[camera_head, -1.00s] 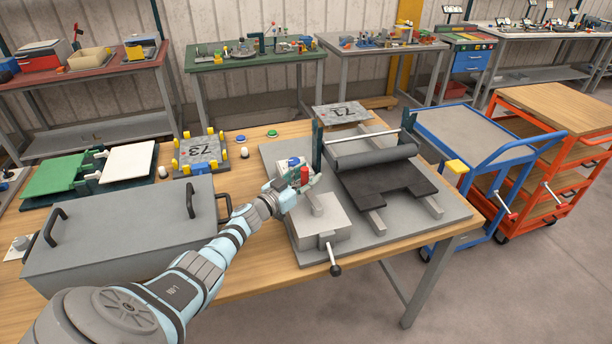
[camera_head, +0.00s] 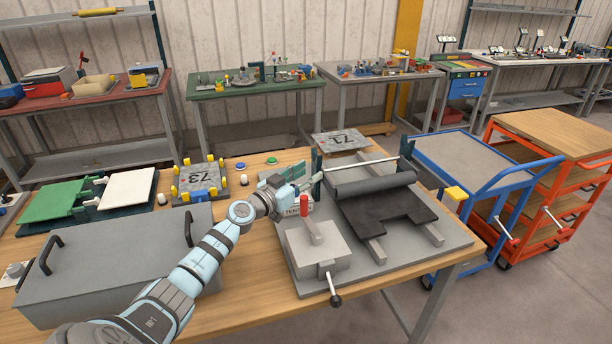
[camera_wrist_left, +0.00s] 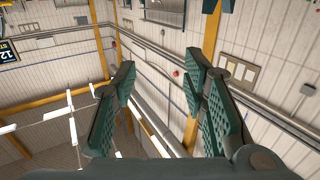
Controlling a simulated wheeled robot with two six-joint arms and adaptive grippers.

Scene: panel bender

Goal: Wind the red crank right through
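The red crank grip (camera_head: 304,204) stands upright on a short grey crank arm (camera_head: 315,232), on top of the grey box (camera_head: 318,258) of the bender. My left gripper (camera_head: 306,183) is just behind and above the red grip in the head view, apart from it as far as I can tell. In the left wrist view its dark green fingers (camera_wrist_left: 160,110) are spread wide with nothing between them, and the crank is not seen there. My right gripper is not in view.
A black-knobbed lever (camera_head: 335,299) sticks out in front of the box. The dark roller and sheet (camera_head: 385,205) lie to the right on the grey base plate (camera_head: 440,232). A large grey lidded box (camera_head: 120,255) stands left. A blue trolley (camera_head: 470,160) is beyond the bench.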

